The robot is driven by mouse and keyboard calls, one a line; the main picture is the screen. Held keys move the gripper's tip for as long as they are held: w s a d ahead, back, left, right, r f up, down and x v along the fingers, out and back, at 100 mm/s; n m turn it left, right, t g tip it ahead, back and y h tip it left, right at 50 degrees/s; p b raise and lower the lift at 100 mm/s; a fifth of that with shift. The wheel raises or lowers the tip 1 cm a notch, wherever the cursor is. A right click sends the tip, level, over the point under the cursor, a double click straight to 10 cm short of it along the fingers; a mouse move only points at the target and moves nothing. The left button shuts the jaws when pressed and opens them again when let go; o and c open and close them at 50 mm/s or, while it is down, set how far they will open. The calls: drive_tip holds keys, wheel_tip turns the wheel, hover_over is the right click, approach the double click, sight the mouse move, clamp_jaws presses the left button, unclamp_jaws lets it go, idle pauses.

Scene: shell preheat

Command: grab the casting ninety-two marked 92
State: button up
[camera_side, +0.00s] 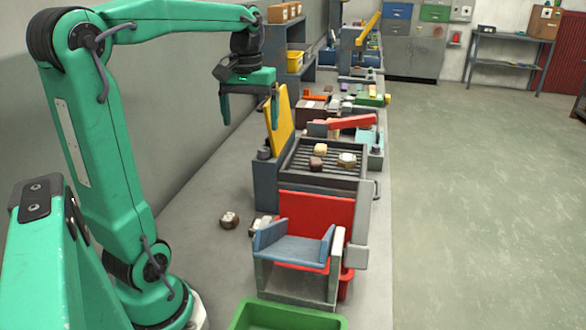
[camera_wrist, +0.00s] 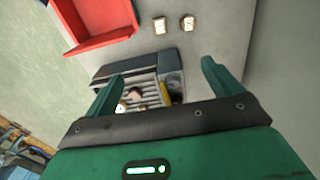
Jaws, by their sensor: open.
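My gripper (camera_side: 250,118) is open and empty, raised above the bench behind the grill; its two fingers also show in the wrist view (camera_wrist: 161,72). Small castings are in two places. A brown casting with a pale marked face (camera_side: 229,219) lies on the bench, and a second one (camera_side: 260,224) beside it is partly hidden by a blue seat-shaped part. Both show in the wrist view, one at left (camera_wrist: 159,25) and one at right (camera_wrist: 187,22). On the grill lie a yellowish casting (camera_side: 320,149), a dark reddish one (camera_side: 316,163) and a pale-topped one (camera_side: 347,159). I cannot read 92 on any casting.
The slatted grill (camera_side: 300,157) has a raised yellow lid (camera_side: 281,122) near my gripper. A red panel (camera_side: 316,214), the blue part (camera_side: 292,248) and a green tray (camera_side: 288,317) stand in front. The bench left of the grill is mostly clear.

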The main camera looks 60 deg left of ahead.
drive_tip(key=c, duration=0.5)
hover_over(257, 222)
drive_tip(key=w, duration=0.1)
wheel_tip(257, 222, down, 12)
drive_tip(key=f, duration=0.3)
drive_tip(key=s+d+f, duration=0.1)
drive_tip(key=f, duration=0.6)
drive_tip(key=shift+s+d+f, duration=0.2)
drive_tip(key=shift+s+d, duration=0.05)
drive_tip(key=shift+f, duration=3.9)
drive_tip(key=c, duration=1.1)
